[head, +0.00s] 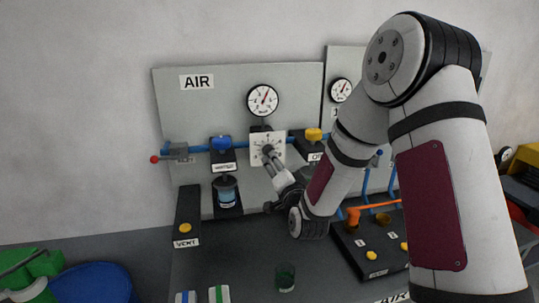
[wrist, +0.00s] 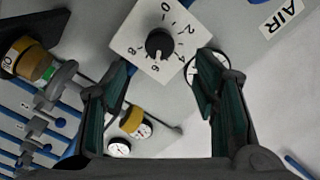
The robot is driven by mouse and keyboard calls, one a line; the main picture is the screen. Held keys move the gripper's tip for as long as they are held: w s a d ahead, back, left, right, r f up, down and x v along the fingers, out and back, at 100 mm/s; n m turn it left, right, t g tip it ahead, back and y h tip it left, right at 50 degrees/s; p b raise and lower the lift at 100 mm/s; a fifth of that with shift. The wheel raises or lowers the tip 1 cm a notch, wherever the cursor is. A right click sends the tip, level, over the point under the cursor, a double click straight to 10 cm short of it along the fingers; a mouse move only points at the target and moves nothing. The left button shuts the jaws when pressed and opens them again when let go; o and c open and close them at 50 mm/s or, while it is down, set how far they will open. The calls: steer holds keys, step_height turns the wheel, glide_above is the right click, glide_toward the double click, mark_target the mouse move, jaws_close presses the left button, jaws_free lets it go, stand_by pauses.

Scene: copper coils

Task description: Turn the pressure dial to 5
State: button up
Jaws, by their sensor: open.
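The pressure dial is a black round knob (wrist: 159,43) on a white square plate (wrist: 128,42) marked with even numbers from 0 to 8. In the wrist view the plate looks tilted, and a pale mark on the knob seems to face the 6 side, though it is small. In the head view the plate (head: 258,139) is on the grey AIR panel, and my gripper partly covers it. My gripper (head: 270,157) points at the dial. In the wrist view its dark fingers (wrist: 165,64) are open on either side of the knob, apart from it.
A round gauge (head: 263,100) sits above the dial. A blue-handled valve (head: 221,143) is to the left and a yellow one (head: 314,134) to the right. Blue pipes run along the panel (head: 222,101). Below are a VENT box (head: 187,209) and a dark cup (head: 285,278).

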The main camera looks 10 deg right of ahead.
steer(key=w, duration=0.9)
steer(key=c, duration=1.2)
